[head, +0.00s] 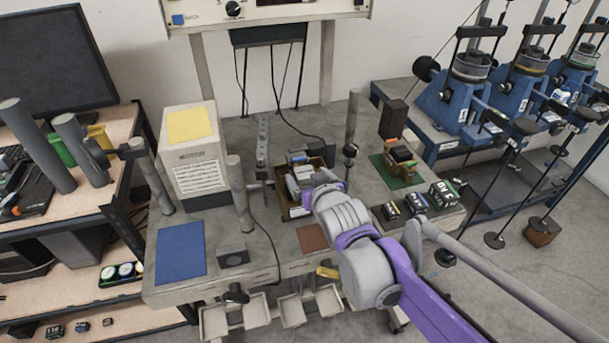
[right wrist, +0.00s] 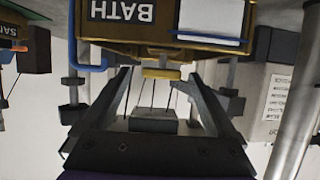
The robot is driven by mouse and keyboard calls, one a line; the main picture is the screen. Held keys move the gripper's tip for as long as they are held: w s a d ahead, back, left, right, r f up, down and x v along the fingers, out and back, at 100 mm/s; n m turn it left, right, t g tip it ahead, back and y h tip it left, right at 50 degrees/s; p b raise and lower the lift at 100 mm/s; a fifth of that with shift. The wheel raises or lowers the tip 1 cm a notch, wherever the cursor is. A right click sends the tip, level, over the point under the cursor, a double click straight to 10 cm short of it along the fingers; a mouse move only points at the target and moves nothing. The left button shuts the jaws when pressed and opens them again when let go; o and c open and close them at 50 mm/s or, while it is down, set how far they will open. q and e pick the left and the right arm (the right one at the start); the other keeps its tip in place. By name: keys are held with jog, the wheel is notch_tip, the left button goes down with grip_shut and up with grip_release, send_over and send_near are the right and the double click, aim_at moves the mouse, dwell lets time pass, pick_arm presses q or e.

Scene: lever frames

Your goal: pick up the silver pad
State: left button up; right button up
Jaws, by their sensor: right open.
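I cannot identify the silver pad for certain. A pale, flat pad with a blue edge (right wrist: 210,18) lies on a brown box marked BATH (right wrist: 115,45) in the right wrist view, which is upside down. In the head view, a brown tray (head: 297,212) on the bench holds pale and dark items, partly hidden by my right arm. My right gripper (right wrist: 160,73) is open, its fingers apart below the box in that picture, with a yellow bracket between the tips. In the head view, my right gripper (head: 322,181) is at the tray's right side. My left gripper is not in view.
A white box with a yellow pad (head: 189,125) stands left of the tray. A blue mat (head: 181,249) and dark block (head: 233,255) lie in front. Upright grey posts (head: 240,195) and (head: 352,120) flank the tray. Blue machines (head: 470,105) stand right.

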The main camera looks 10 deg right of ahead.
jog(key=shift+x, duration=0.85)
grip_shut()
